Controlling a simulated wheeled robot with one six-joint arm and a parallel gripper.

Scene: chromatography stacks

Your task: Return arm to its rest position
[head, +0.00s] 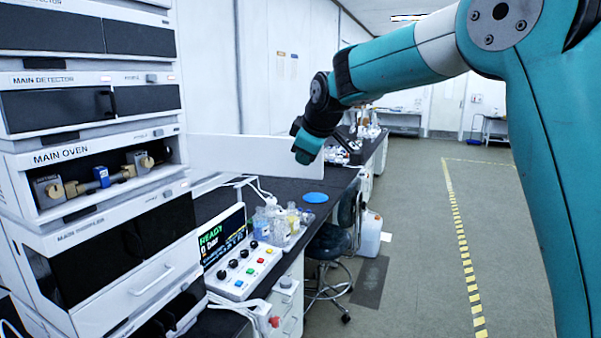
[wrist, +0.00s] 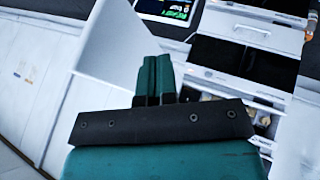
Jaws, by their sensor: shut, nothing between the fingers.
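My gripper (head: 307,145) hangs at the end of my teal arm, right of the instrument stack and above the dark bench in the head view. It is clear of everything. In the wrist view the gripper (wrist: 157,75) shows two teal fingers lying together with nothing between them. The main oven (head: 160,134) in the stack is open at the front and shows a blue fitting (head: 101,177) between metal end pieces. A white panel (head: 240,157), likely the oven's open door, stands out to the right, behind my gripper in the head view.
A control box (head: 240,270) with a screen reading READY stands at the bench front. Bottles (head: 275,225) in a tray and a blue disc (head: 314,197) lie on the bench. A stool (head: 335,245) and a white canister (head: 369,234) stand beside it. The floor to the right is open.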

